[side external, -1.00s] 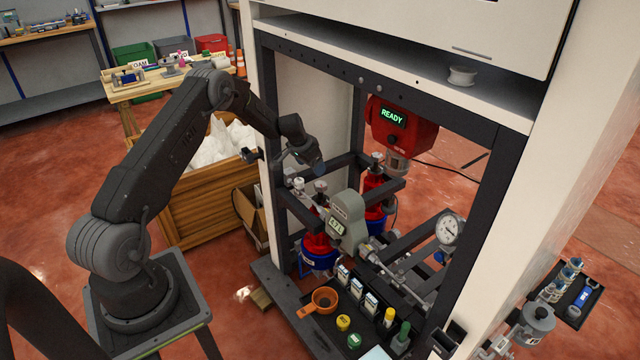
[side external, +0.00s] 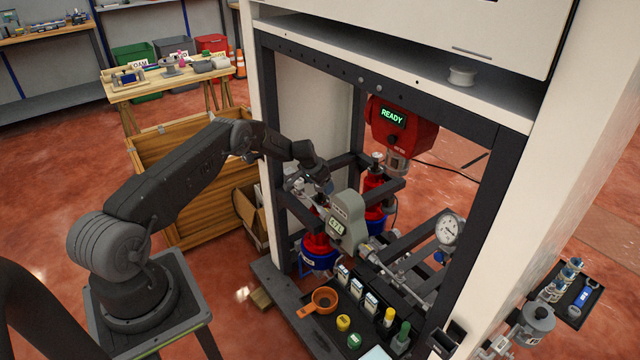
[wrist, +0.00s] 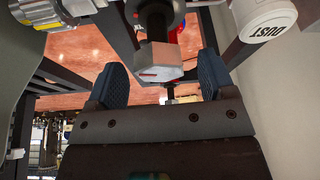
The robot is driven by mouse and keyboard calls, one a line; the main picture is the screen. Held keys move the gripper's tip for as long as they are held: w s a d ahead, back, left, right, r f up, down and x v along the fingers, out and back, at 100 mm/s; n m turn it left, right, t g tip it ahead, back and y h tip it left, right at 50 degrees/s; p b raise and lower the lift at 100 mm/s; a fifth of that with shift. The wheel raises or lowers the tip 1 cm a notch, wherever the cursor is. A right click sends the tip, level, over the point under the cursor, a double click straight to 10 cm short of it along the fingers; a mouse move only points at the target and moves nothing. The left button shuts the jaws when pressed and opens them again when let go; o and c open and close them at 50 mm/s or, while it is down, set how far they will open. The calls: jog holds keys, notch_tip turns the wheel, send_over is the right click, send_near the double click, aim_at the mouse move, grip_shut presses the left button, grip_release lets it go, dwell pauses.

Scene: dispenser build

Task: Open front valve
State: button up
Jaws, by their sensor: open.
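The front red cylinder (side external: 316,243) stands in a blue holder inside the dispenser frame, with the grey unit with a display (side external: 346,220) beside it. My gripper (side external: 324,190) is above this cylinder, at its valve top, and hides most of it in the side view. In the wrist view my gripper (wrist: 161,66) is open, with one dark blue finger on each side of a pale hexagonal valve knob (wrist: 158,62) with a red mark. Gaps show between knob and fingers, so no grip is visible. The second red cylinder (side external: 375,190) stands behind.
Dark frame bars (side external: 298,212) run close around the cylinders. A red unit reading READY (side external: 403,125) hangs behind. A white cylinder labelled DUST (wrist: 268,20) is near the right finger in the wrist view. A gauge (side external: 449,229) and a parts tray (side external: 330,318) are to the right and in front.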

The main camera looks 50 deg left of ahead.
jog(key=shift+c, duration=0.2)
jog(key=c, duration=0.9)
jog(key=shift+n, duration=0.3)
jog(key=n+y, duration=0.2)
jog(key=n, duration=0.2)
jog(key=shift+g, duration=0.4)
jog(key=n+g+y, duration=0.1)
jog(key=n, duration=0.4)
jog(key=shift+n, duration=0.3)
jog(key=o, duration=0.9)
jog(key=shift+y, duration=0.3)
jog(key=shift+o, duration=0.2)
